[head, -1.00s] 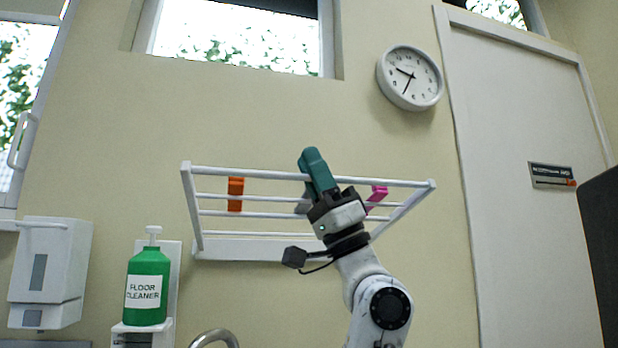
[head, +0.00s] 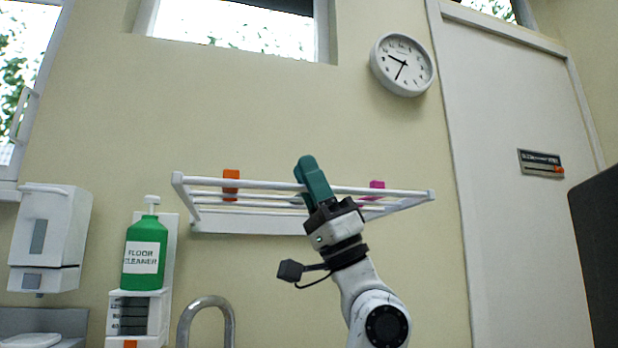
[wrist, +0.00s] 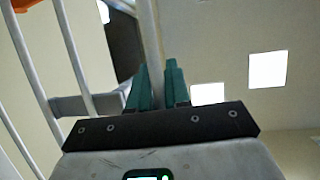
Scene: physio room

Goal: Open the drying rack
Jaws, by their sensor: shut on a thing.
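The white drying rack (head: 255,226) is fixed to the wall. Its barred frame is tilted outward and close to level in the head view, with its front bar nearest me. My gripper (head: 309,180) has its teal fingers shut on the front bar, right of the bar's middle. In the wrist view the white front bar (wrist: 151,40) runs between the two teal fingers of my gripper (wrist: 158,85). Other rack bars (wrist: 75,50) show to the left there. An orange peg (head: 231,184) and a magenta peg (head: 377,188) sit on the rack.
A green floor cleaner bottle (head: 145,252) stands on a wall holder at the lower left, beside a white dispenser (head: 50,240). A curved metal tap (head: 207,303) is below the rack. A clock (head: 402,64) and a door (head: 515,150) are to the right.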

